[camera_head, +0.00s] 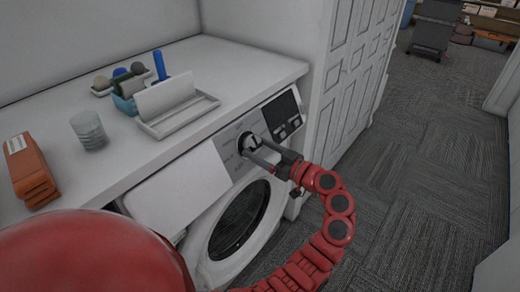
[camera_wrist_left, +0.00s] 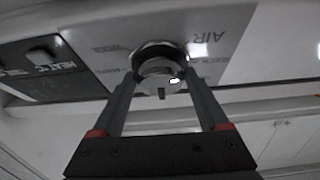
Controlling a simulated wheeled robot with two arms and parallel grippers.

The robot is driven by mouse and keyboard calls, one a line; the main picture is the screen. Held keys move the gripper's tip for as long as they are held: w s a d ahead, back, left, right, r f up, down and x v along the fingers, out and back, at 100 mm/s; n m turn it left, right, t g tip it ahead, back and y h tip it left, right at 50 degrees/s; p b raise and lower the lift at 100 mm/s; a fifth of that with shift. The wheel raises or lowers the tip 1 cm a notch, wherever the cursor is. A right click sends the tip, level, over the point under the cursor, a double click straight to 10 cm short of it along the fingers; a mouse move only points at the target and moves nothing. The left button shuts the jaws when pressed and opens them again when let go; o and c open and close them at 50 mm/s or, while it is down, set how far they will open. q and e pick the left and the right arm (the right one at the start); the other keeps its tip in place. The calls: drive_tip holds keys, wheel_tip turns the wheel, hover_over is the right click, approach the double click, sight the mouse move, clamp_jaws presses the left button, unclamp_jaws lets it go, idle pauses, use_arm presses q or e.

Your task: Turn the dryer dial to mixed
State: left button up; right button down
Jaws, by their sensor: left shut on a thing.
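The dryer's round dial (camera_head: 250,140) sits on the grey control panel (camera_head: 229,149), above the round door. My left gripper (camera_head: 259,150) reaches it from the right with its fingers on either side of the dial and shut on it. In the left wrist view, the dial (camera_wrist_left: 158,62) is a metallic knob between the two fingertips of the left gripper (camera_wrist_left: 161,78). Printed labels around it appear upside down; "AIR" and "WOOL" can be made out. The mixed mark and the dial's pointer cannot be read clearly. My right gripper is not in view.
The white dryer door (camera_head: 212,247) is below the panel. A black display with buttons (camera_head: 282,112) is beside the dial. The countertop (camera_head: 120,150) holds an orange box (camera_head: 30,172), a glass (camera_head: 88,131) and a white tray (camera_head: 181,118). Carpet floor (camera_head: 420,170) is clear at right.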

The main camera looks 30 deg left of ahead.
use_arm(q)
drive_tip(key=shift+s+r+m+t+p, duration=0.1)
drive_tip(key=shift+m+t+p, duration=0.3)
drive_tip(key=shift+m+p, duration=0.25)
drive_tip(key=shift+s+r+m+t+p, duration=0.1)
drive_tip(key=shift+m+t+p, duration=0.3)
drive_tip(key=shift+m, duration=0.35)
drive_tip(key=m+t+h+p, duration=0.1)
drive_tip(key=m+h+p, duration=0.1)
drive_tip(key=m+p, duration=0.3)
drive_tip(key=r+m+t+h+p, duration=0.1)
drive_tip(key=m+t+h+p, duration=0.1)
drive_tip(key=m+p, duration=0.4)
drive_tip(key=s+m+t+h+p, duration=0.1)
drive_tip(key=m+h+p, duration=0.1)
drive_tip(key=m+p, duration=0.4)
drive_tip(key=shift+s+a+r+p, duration=0.1)
drive_tip(key=shift+a+r+p, duration=0.1)
drive_tip(key=shift+a+p, duration=0.35)
drive_tip(key=shift+d+f+m+h+p, duration=0.15)
drive_tip(key=shift+m+h+p, duration=0.4)
drive_tip(key=shift+p, duration=0.35)
drive_tip(key=o, duration=1.3)
drive_tip(key=shift+c, duration=0.2)
